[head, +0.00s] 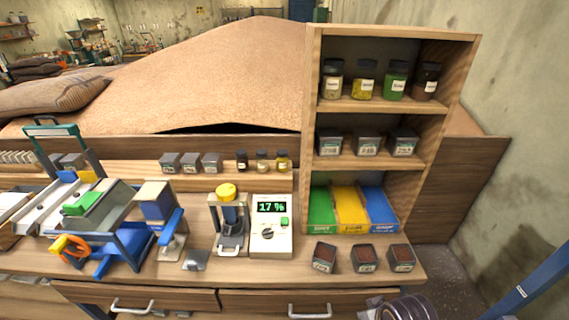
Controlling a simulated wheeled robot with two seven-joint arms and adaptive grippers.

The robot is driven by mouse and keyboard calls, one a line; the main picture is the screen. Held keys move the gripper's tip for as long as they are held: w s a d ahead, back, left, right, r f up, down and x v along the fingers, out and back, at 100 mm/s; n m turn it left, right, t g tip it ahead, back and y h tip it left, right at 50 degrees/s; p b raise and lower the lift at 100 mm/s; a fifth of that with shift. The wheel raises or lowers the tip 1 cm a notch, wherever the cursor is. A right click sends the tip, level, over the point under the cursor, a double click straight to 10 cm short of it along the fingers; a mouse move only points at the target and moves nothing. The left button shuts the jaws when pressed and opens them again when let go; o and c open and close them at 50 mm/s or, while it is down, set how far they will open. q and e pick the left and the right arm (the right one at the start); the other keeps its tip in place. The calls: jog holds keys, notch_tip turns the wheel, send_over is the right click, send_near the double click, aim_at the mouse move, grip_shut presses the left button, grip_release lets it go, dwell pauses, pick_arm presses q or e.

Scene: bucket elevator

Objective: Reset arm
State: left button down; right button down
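No gripper fingers show in the head view. A grey, banded, rounded part is cut off by the bottom edge right of centre; I cannot tell whether it belongs to my arm. The wooden workbench (205,277) carries a white meter (271,228) with a green display reading 17 %. Left of it stands a small grey device with a yellow top (227,192). Further left is a blue and grey apparatus with an orange handle (70,248). Nothing is seen held.
A wooden shelf (312,110) at the right holds jars, small tins and green, yellow and blue trays. Three dark tins (365,259) stand at the bench's front right. A grain heap (200,75) rises behind. Two drawers with handles (310,312) face the front.

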jog(key=s+d+f+g, duration=0.1)
jog(key=s+f, duration=0.1)
jog(key=f, duration=1.5)
jog(key=s+f+g, duration=0.1)
jog(key=s+f, duration=0.1)
jog(key=f, duration=1.5)
jog(key=s+d+f, duration=0.2)
jog(key=s+f, duration=0.7)
jog(key=s, duration=0.2)
jog(key=s+d+f, duration=0.2)
jog(key=s+f, duration=0.7)
jog(key=s, duration=0.2)
jog(key=shift+f+g+h, duration=0.3)
jog(key=shift+f+g, duration=0.1)
